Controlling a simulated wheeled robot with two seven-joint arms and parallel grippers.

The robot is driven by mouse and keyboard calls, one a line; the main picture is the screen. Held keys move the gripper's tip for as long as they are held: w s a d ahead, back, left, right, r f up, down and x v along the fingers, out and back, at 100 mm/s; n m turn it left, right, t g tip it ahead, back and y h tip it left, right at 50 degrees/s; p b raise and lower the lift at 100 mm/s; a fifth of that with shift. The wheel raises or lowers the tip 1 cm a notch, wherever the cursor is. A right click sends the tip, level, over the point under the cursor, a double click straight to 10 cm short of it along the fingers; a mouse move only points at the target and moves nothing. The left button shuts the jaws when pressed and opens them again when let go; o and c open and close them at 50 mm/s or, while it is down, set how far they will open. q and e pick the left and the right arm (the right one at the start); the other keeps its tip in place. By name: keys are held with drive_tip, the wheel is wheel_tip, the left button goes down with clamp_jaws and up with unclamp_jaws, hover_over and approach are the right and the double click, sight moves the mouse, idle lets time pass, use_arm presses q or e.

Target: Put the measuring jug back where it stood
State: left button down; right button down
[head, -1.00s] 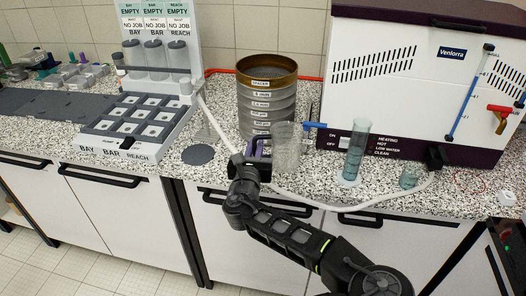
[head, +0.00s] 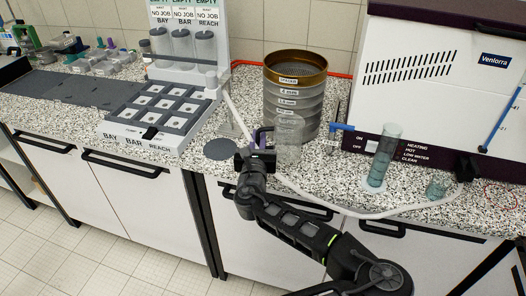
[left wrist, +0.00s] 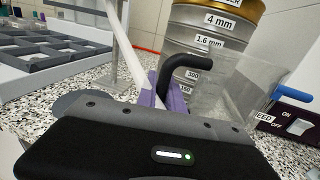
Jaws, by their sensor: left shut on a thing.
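The clear measuring jug (head: 289,138) stands upright in front of the sieve stack, and I can see through it. In the left wrist view the jug (left wrist: 240,92) is to the right of its dark curved handle (left wrist: 186,68). My left gripper (head: 258,144) is shut on the handle, on the jug's left side. Its purple fingers (left wrist: 170,98) show around the handle's lower part. I cannot tell whether the jug's base touches the bench. My right gripper is not in view.
The sieve stack (head: 294,100) is close behind the jug. A dark disc (head: 220,149) lies left of the gripper. A measuring cylinder (head: 383,158) and small beaker (head: 437,189) are on the right. A pale hose (head: 330,207) runs along the front; a compartment tray (head: 158,117) is left.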

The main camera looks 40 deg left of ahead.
use_arm(q)
drive_tip(key=shift+f, duration=0.45)
drive_tip(key=shift+f, duration=0.15)
wheel_tip(320, 180, down, 4)
drive_tip(key=shift+r, duration=0.25)
drive_tip(key=shift+f, duration=0.2)
drive_tip(key=c, duration=1.5)
unclamp_jaws()
drive_tip(key=shift+r, duration=0.1)
